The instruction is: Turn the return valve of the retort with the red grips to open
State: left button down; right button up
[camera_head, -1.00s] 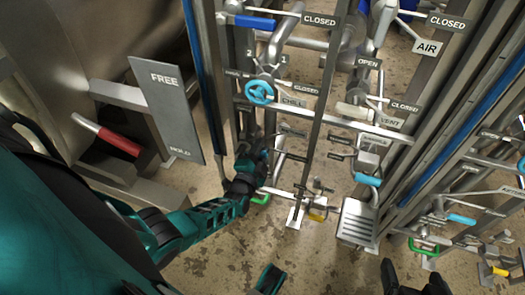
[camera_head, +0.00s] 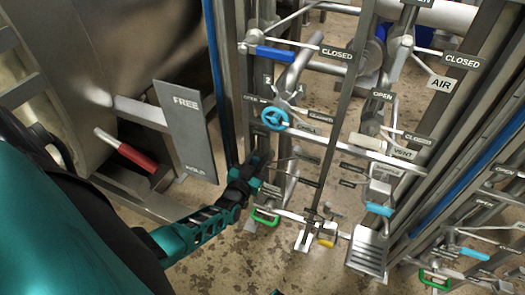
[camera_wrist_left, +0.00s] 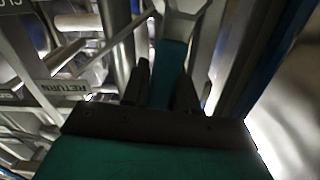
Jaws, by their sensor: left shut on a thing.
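The red grip (camera_head: 137,156) of the retort door lever shows at the left in the head view, beside the FREE/HOLD plate (camera_head: 184,125). My left gripper (camera_head: 262,160) reaches in among the pipes, below the blue handwheel (camera_head: 274,118) and above a green loop handle (camera_head: 266,216). In the left wrist view, its two dark fingers (camera_wrist_left: 165,92) are closed around a teal lever grip (camera_wrist_left: 170,65). A RETURN label (camera_wrist_left: 73,88) shows just left of the fingers. The gripper hides the held lever in the head view. My right gripper is out of view.
An upright post (camera_head: 332,120) stands right of my left gripper. A lever with a blue grip (camera_head: 275,53) and CLOSED label is above. A grey pedal (camera_head: 367,250) and a second pipe group with a light-blue grip (camera_head: 474,253) are to the right. Bare floor lies below.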

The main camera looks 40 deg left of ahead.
pick_arm(q)
jog(key=shift+s+a+r+n, duration=0.15)
jog(key=shift+a+n, duration=0.65)
jog(key=shift+n, duration=0.2)
jog(key=shift+a, duration=0.1)
jog(key=c, duration=1)
grip_release()
jog(key=shift+o, duration=0.2)
